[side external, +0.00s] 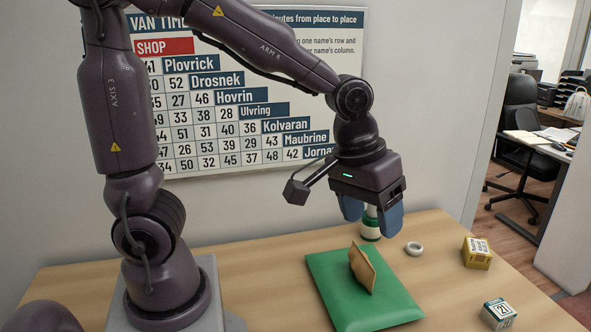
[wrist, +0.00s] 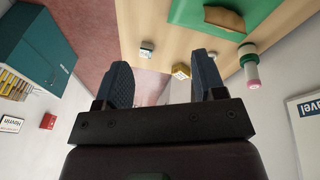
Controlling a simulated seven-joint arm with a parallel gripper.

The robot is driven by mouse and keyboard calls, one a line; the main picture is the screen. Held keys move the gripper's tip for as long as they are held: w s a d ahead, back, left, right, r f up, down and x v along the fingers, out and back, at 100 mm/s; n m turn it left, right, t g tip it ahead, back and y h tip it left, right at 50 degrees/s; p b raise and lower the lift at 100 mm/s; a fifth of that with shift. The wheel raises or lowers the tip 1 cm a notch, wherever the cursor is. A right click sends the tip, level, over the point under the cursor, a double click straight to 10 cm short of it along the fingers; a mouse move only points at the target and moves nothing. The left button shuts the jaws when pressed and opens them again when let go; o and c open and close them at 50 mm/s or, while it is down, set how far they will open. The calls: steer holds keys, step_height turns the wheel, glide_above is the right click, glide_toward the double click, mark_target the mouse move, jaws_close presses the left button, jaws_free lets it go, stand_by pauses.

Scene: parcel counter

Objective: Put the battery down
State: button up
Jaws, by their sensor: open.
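My gripper (side external: 371,212) is open above the back right of the green mat (side external: 335,290), with nothing between its blue fingers. They also show apart and empty in the wrist view (wrist: 164,85). I cannot pick out a battery for certain. A white and green cylinder (side external: 370,224) stands upright behind the mat, partly hidden by the fingers in the side view. In the wrist view the cylinder (wrist: 249,64) shows a pink end and lies outside the fingers, to their right. A folded brown piece (side external: 362,268) is on the mat, with one face raised.
A white ring (side external: 414,248) lies right of the mat. A yellow box (side external: 477,253) and a small white and teal box marked 21 (side external: 498,312) sit near the table's right side. The wall with the timetable (side external: 190,100) is close behind. Table between ring and boxes is bare.

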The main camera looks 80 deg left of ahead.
steer(key=s+a+r+m+t, duration=0.3)
steer(key=s+r, duration=0.3)
steer(key=s, duration=0.4)
steer(key=shift+s+a+r+m+y, duration=0.2)
steer(key=shift+a+m+y, duration=0.2)
steer(key=shift+a+m, duration=0.25)
